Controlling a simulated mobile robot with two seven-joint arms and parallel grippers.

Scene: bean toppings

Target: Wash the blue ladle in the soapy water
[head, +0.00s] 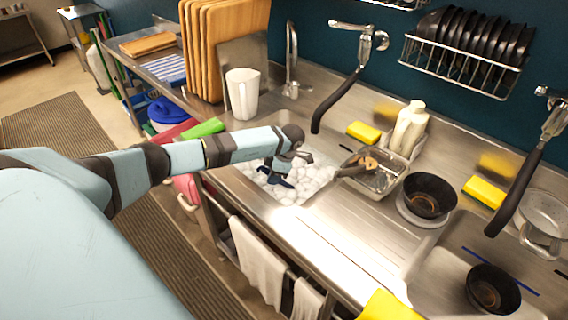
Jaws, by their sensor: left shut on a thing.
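My left gripper (292,163) reaches over the left sink basin and is shut on a dark blue piece, which I take to be the blue ladle (280,181). The ladle sits low among the white foam of the soapy water (312,178). Most of it is hidden by the foam and the gripper, so its bowl and handle cannot be told apart. My right gripper is not in view.
A metal container (382,180) with utensils stands right of the foam, near dark bowls (430,195). A sprayer hose (335,102) hangs behind the basin. Yellow sponges (364,132), a white pitcher (242,94) and cutting boards (205,50) stand along the back.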

